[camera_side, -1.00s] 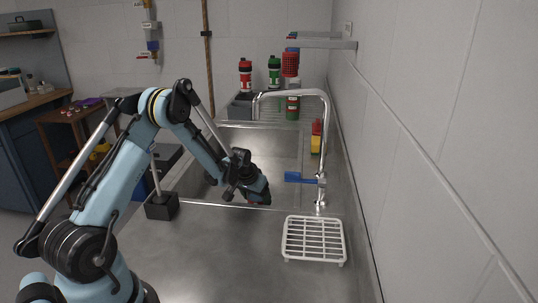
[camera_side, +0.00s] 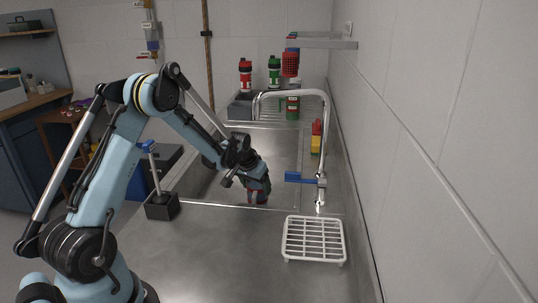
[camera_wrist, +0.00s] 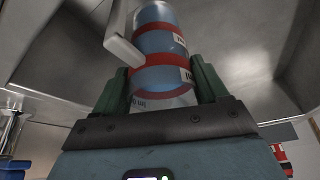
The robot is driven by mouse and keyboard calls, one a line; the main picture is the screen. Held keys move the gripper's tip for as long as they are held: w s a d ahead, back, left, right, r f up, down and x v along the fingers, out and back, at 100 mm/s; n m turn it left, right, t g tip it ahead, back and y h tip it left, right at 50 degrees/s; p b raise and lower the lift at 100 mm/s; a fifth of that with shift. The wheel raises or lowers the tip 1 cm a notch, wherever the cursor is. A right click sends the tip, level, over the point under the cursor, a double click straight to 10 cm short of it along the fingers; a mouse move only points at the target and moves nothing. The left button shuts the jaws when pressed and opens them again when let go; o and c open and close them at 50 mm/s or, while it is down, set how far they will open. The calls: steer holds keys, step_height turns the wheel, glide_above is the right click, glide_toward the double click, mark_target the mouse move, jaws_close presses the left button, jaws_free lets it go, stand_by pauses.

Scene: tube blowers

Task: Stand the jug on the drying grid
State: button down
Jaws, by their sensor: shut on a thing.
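My gripper (camera_side: 256,176) is low over the near part of the sink. In the wrist view its two green fingers (camera_wrist: 162,80) are shut on the sides of the jug (camera_wrist: 155,42). The jug is blue with red bands, pale printed labels and a light grey handle (camera_wrist: 120,40) on the left. In the side view the jug's lower part (camera_side: 259,197) shows just below my gripper, near the sink's front rim; the rest is hidden by the gripper. The white drying grid (camera_side: 314,240) lies empty on the steel counter, to the right and nearer the camera.
A black block with a rod (camera_side: 162,206) stands left. Bottles (camera_side: 274,72) stand at the back. The counter left of the grid is clear.

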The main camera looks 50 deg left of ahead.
steer(key=s+d+r+m, duration=0.2)
steer(key=d+r, duration=0.7)
steer(key=r, duration=0.5)
steer(key=s+d+r+m+h, duration=0.1)
steer(key=s+d+r, duration=0.2)
steer(key=s+d, duration=0.35)
steer(key=s+d+r+m+h, duration=0.1)
steer(key=s+d+r+m, duration=0.1)
steer(key=s+d+r, duration=0.45)
steer(key=w+d+m+h, duration=0.1)
steer(key=w+d+m, duration=0.1)
steer(key=d, duration=0.6)
steer(key=w+d+m+h, duration=0.1)
steer(key=w+d+m, duration=0.1)
steer(key=d, duration=0.5)
steer(key=w+a+f, duration=0.6)
steer(key=a+f, duration=0.2)
steer(key=f, duration=0.2)
steer(key=shift+w+a+f, duration=0.15)
steer(key=shift+w+a, duration=0.2)
steer(key=shift+f, duration=0.1)
